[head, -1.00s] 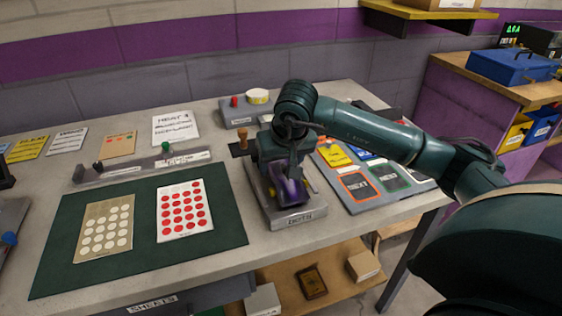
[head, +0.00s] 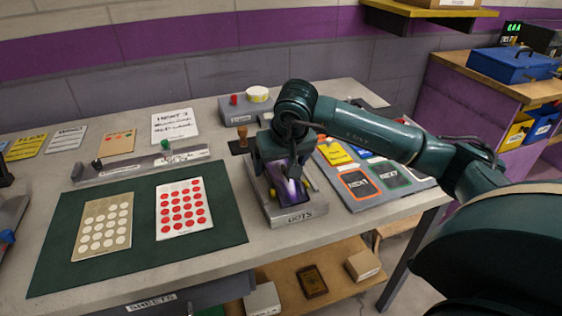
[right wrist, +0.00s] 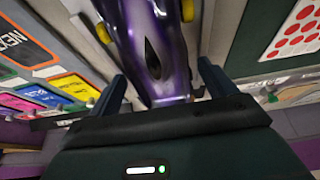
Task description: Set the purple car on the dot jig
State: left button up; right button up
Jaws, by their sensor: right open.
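The purple car (head: 287,189) sits on the grey jig labelled DOTS (head: 296,217) on the table. In the right wrist view the purple car (right wrist: 150,45) lies beyond and between my right gripper's fingers (right wrist: 163,92), and its yellow wheels show. The fingers stand apart on both sides of its narrow end, with gaps. My right gripper (head: 285,172) is over the far end of the car in the head view and hides part of it. My left gripper is not in view.
A green mat (head: 60,235) with two dotted sheets lies left of the jig. A grey board with NEXT frames (head: 360,186) lies close to its right. A wooden-handled stamp (head: 243,142) stands behind the jig. The wall is at the back.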

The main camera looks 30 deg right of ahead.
aim_at(287, 182)
jog(key=v, duration=1.2)
jog(key=shift+r, duration=0.35)
jog(key=shift+s+f, duration=0.1)
jog(key=shift+s, duration=0.05)
